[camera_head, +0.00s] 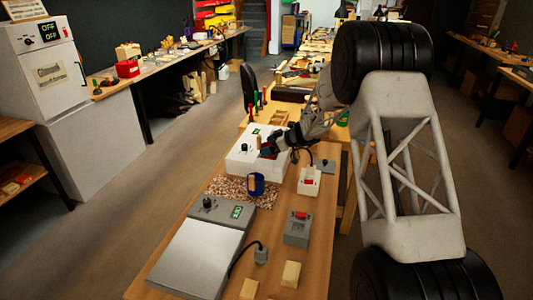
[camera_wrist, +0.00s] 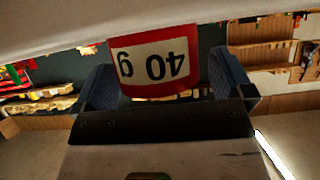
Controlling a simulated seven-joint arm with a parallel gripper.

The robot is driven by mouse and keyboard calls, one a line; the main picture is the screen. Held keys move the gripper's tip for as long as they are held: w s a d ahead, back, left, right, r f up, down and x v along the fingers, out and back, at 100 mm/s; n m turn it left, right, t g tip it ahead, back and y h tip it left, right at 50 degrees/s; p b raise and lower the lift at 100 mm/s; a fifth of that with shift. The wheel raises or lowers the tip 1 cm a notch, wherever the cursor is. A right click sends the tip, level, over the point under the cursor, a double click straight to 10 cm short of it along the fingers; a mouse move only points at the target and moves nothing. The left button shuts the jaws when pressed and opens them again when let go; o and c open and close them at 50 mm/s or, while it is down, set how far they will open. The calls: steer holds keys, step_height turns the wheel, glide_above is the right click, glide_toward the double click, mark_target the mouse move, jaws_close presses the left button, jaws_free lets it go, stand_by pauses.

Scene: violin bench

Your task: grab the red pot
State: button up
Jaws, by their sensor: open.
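The red pot (camera_wrist: 155,89) shows in the wrist view with a white label reading "40 g" upside down. My gripper (camera_wrist: 162,90) is open, with one dark blue finger on each side of the pot and a visible gap on both sides. In the head view my gripper (camera_head: 270,150) is at the white box (camera_head: 245,165) on the bench. A small bit of red shows there beside the fingers; most of the pot is hidden by my gripper.
A blue pot (camera_head: 257,184) with a wooden piece in it stands in front of the white box on wood chips (camera_head: 228,186). A scale (camera_head: 200,258), a grey box with a red switch (camera_head: 297,228) and a white holder (camera_head: 309,184) are nearby. Wooden blocks (camera_head: 291,273) lie at the front.

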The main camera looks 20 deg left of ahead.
steer(key=shift+c, duration=0.4)
steer(key=c, duration=1)
steer(key=shift+r, duration=0.2)
steer(key=shift+r, duration=1.4)
steer(key=shift+s+r, duration=0.15)
steer(key=shift+r, duration=0.1)
steer(key=s+d, duration=0.2)
steer(key=s, duration=0.2)
steer(key=s+d+r, duration=0.1)
steer(key=s+d, duration=0.1)
steer(key=s, duration=0.3)
steer(key=s+d, duration=0.3)
steer(key=s, duration=0.2)
steer(key=shift+r, duration=0.2)
